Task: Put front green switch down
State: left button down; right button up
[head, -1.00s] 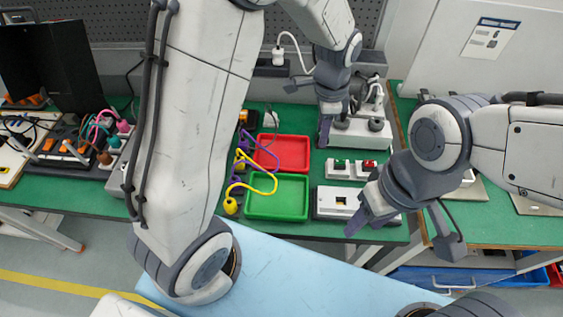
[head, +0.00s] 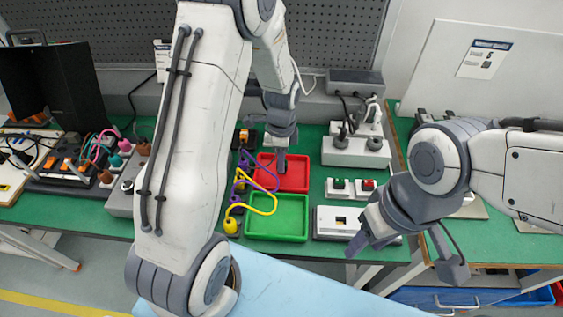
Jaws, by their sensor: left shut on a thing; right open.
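My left gripper (head: 281,163) hangs fingers down over the red tray (head: 296,184). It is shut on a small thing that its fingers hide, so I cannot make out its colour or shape. A green switch (head: 340,184) sits in a white housing, beside a red switch (head: 367,185) in another. The green tray (head: 262,237) lies in front of the red tray.
Yellow and purple leads (head: 231,225) lie along the trays' left side. A white socket block (head: 352,153) with dark plugs stands behind the switches. Coloured plugs and leads (head: 100,150) crowd the left of the bench. A perforated panel (head: 340,35) closes off the back.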

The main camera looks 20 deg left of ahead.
pick_arm(q)
jog(key=shift+f, duration=0.7)
jog(key=shift+f, duration=0.2)
jog(key=c, duration=0.6)
grip_release()
jog(key=shift+r, duration=0.1)
notch_tip(320, 180, up, 12)
jog(key=s+d+r+n, duration=0.3)
jog(key=s+d+r, duration=0.2)
jog(key=s+d, duration=0.55)
jog(key=s+d+n, duration=0.1)
jog(key=s, duration=0.3)
jog(key=s+d+r+n, duration=0.1)
jog(key=s+n, duration=0.1)
jog(key=s, duration=0.3)
jog(key=s+d+n+h, duration=0.1)
jog(key=s, duration=0.3)
jog(key=shift+s+d+r+n, duration=0.2)
jog(key=shift+d+r+n, duration=0.05)
jog(key=shift+d+n, duration=0.05)
